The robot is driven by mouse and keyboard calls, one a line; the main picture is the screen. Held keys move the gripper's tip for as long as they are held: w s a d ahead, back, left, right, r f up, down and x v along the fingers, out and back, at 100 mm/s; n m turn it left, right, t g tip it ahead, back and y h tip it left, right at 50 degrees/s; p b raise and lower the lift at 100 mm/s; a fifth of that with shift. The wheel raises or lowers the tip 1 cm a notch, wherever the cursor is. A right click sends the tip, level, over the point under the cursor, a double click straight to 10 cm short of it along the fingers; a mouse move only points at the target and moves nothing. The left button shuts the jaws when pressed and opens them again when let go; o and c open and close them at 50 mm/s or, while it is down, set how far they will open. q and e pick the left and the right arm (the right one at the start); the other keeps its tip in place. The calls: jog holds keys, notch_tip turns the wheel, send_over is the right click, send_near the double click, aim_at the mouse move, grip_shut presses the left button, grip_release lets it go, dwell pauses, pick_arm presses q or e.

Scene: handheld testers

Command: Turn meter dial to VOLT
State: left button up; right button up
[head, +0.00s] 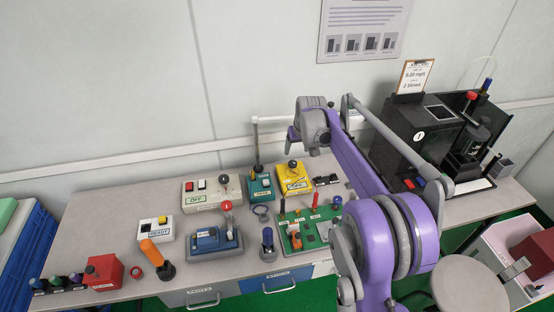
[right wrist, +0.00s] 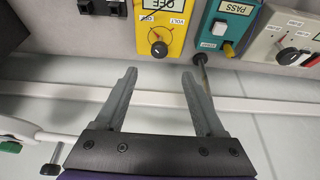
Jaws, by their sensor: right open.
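The yellow meter (head: 295,181) stands at the back of the bench, right of the teal tester. In the right wrist view the meter (right wrist: 178,40) appears upside down, with a VOLT label (right wrist: 178,20) beside its round dial (right wrist: 158,49). In the head view my right arm partly hides this gripper. My left gripper is out of view.
The teal PASS tester (head: 261,187) and the beige OFF box (head: 205,193) stand left of the meter. A green circuit board (head: 307,238) lies in front. A black machine (head: 410,125) stands at the right. The wall is close behind the meter.

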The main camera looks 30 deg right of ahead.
aim_at(293, 163)
jog(key=x, duration=1)
jog(key=shift+f, duration=0.2)
grip_shut()
